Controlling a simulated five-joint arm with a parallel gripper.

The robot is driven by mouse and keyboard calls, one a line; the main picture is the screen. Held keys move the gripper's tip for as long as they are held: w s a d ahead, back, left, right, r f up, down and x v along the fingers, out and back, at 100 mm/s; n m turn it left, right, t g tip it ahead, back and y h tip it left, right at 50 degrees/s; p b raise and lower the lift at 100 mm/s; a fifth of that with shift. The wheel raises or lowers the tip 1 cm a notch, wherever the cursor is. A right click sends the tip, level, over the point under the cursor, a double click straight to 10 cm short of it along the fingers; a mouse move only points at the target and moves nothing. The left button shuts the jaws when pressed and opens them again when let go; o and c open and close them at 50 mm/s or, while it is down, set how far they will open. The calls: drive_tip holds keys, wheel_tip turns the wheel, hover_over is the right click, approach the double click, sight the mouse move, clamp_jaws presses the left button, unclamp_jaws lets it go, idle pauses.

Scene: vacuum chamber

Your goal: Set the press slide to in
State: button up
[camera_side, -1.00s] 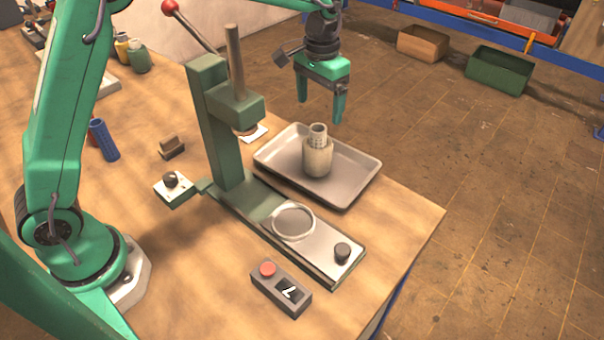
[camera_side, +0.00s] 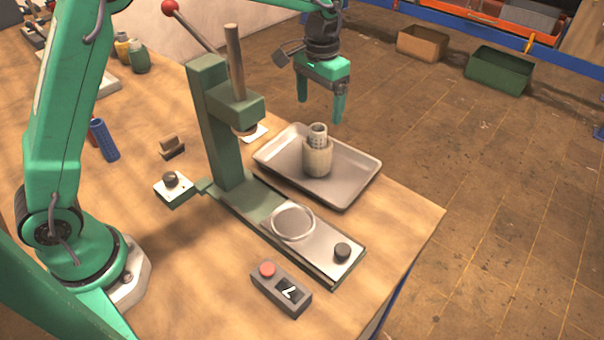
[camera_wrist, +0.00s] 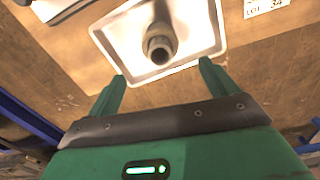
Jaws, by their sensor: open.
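The green press (camera_side: 213,120) stands on the bench with a red-knobbed lever and a ram over its base. Its slide (camera_side: 317,252) is a light metal plate that reaches out along the base toward the front right. A round ring seat (camera_side: 293,222) lies on the plate, clear of the ram, and a black knob (camera_side: 342,252) stands at its outer end. My gripper (camera_side: 320,108) is open and empty, held in the air above and behind the metal tray. In the wrist view my fingers (camera_wrist: 162,85) are apart with nothing between them; the slide is not seen there.
A metal tray (camera_side: 345,188) right of the press holds a beige cylindrical part (camera_side: 317,158); the tray also shows in the wrist view (camera_wrist: 205,40). A control box (camera_side: 281,288) with a red button sits in front of the slide. A small knobbed block (camera_side: 173,188) is left of the base.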

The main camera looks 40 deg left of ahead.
drive_tip(key=shift+c, duration=0.5)
drive_tip(key=c, duration=0.3)
drive_tip(key=shift+s+d+f, duration=0.1)
drive_tip(key=shift+s+d, duration=0.05)
drive_tip(key=shift+d, duration=0.2)
drive_tip(key=c, duration=0.4)
drive_tip(key=m+g+y, duration=0.3)
drive_tip(key=m, duration=0.4)
approach(344, 248)
drive_tip(key=shift+s+f, duration=0.15)
drive_tip(key=shift+f, duration=0.2)
drive_tip(key=shift+a+f, duration=0.1)
drive_tip(key=shift+x, duration=3.75)
